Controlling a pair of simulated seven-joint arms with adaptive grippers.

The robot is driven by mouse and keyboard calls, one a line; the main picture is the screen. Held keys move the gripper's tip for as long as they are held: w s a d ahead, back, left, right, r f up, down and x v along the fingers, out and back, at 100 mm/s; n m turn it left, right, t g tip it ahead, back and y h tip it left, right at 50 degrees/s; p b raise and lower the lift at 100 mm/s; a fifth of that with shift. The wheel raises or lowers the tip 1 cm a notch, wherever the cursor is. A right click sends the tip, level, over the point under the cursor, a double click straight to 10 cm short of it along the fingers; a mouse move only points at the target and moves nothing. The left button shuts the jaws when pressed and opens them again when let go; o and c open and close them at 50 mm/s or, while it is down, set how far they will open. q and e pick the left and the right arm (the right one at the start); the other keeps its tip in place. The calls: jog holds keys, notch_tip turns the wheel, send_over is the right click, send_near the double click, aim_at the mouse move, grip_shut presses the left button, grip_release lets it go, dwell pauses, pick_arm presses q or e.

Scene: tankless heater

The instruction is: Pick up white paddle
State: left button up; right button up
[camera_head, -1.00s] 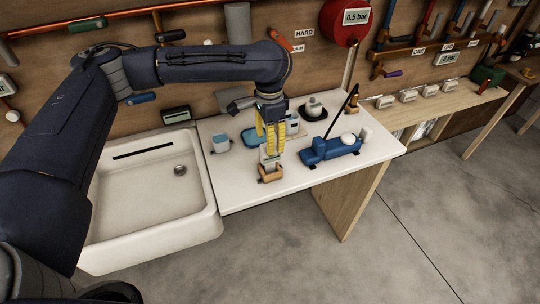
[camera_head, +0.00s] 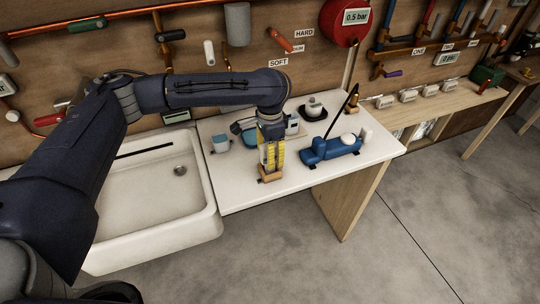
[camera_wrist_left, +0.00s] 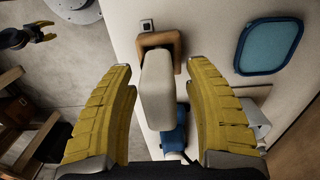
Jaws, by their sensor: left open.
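The white paddle (camera_wrist_left: 157,85) stands in a small wooden holder (camera_wrist_left: 160,40) on the white worktop. In the left wrist view it lies between the two yellow fingers of my left gripper (camera_wrist_left: 158,95), with gaps on both sides. The gripper is open and not touching the paddle in that view. In the head view my left gripper (camera_head: 272,158) points down over the wooden holder (camera_head: 271,176), and its fingers mostly hide the paddle. In the left wrist view, another gripper with yellow fingers (camera_wrist_left: 42,32) shows at the top left, too small to judge.
A blue pump-like device (camera_head: 330,150) with a black lever stands to the right on the worktop (camera_head: 240,194). A blue tray (camera_wrist_left: 268,46) and a grey-blue cup (camera_head: 221,143) are near the holder. A sink (camera_head: 150,210) lies to the left.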

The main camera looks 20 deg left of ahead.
pick_arm(q)
grip_shut()
dwell(0.3)
notch_tip(320, 180, up, 20)
dwell(0.9)
